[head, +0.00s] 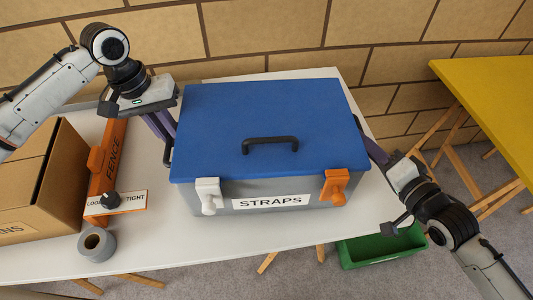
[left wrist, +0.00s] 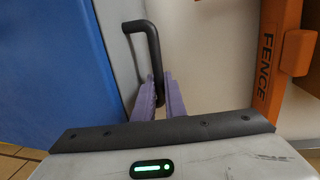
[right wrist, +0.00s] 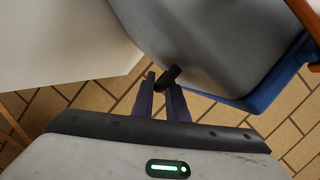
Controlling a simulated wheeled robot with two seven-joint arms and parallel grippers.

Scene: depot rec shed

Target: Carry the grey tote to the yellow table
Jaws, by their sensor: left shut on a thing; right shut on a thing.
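The grey tote (head: 262,187) has a blue lid (head: 225,110) with a black top handle, a STRAPS label, a white latch (head: 208,195) and an orange latch (head: 335,187). It is over the white table; I cannot tell whether it touches the top. My left gripper (head: 166,130) is shut on its left side handle, and the left wrist view shows that black handle (left wrist: 153,40) between the fingers. My right gripper (head: 378,155) is shut on the right side handle (right wrist: 168,77). The yellow table (head: 500,95) stands at the right, apart from the white one.
The white table (head: 150,240) also holds a cardboard box (head: 50,190), an orange FENCE tool (head: 112,150), a LOOSE/TIGHT dial plate (head: 120,203) and a grey tape roll (head: 97,245). A green crate (head: 380,247) sits on the floor below. A brick-patterned wall is behind.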

